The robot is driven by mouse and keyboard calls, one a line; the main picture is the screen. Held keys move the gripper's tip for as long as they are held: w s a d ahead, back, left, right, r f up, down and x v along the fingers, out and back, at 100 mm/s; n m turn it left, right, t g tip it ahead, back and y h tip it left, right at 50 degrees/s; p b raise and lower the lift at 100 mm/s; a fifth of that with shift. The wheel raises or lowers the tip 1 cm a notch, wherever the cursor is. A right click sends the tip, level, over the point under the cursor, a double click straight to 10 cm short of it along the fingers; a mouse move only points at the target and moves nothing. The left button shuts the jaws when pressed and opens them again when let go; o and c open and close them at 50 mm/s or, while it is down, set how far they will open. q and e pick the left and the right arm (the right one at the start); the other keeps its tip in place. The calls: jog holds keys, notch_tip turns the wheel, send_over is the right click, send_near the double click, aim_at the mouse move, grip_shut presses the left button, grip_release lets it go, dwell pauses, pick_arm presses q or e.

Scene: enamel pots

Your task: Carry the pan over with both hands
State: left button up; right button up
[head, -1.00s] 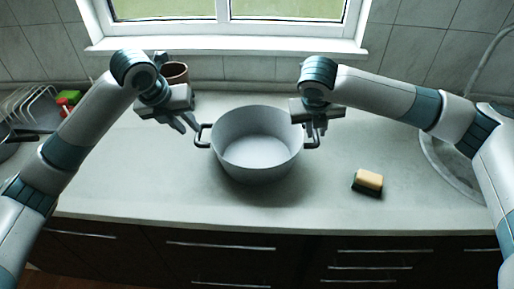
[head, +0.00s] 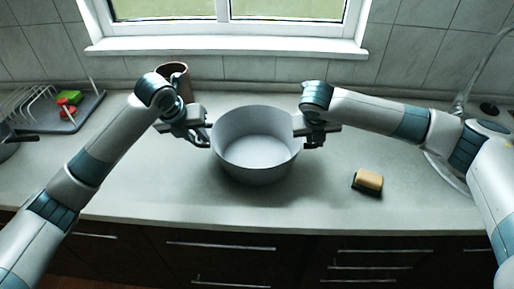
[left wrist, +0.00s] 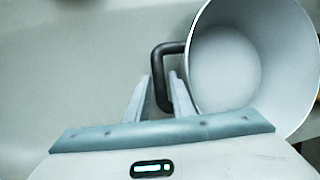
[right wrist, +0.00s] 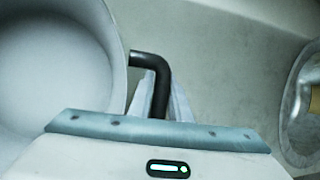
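The pan (head: 256,160) is a wide, pale grey enamel pot with a dark loop handle on each side. It stands upright on the counter in the head view. My left gripper (head: 207,141) is at the pan's left handle. In the left wrist view, its open fingers stand on either side of that handle (left wrist: 159,58), with a small gap showing. My right gripper (head: 310,143) is at the right handle. In the right wrist view, its fingers are closed against that handle (right wrist: 147,59). The handles are mostly hidden by the grippers in the head view.
A yellow sponge with a dark underside (head: 368,181) lies right of the pan. A brown pot (head: 175,75) stands behind my left gripper. A dish rack (head: 35,108) is at far left, a sink at right. The counter in front of the pan is clear.

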pick_arm(q)
grip_shut()
jog(key=shift+r, duration=0.15)
dwell(1.2)
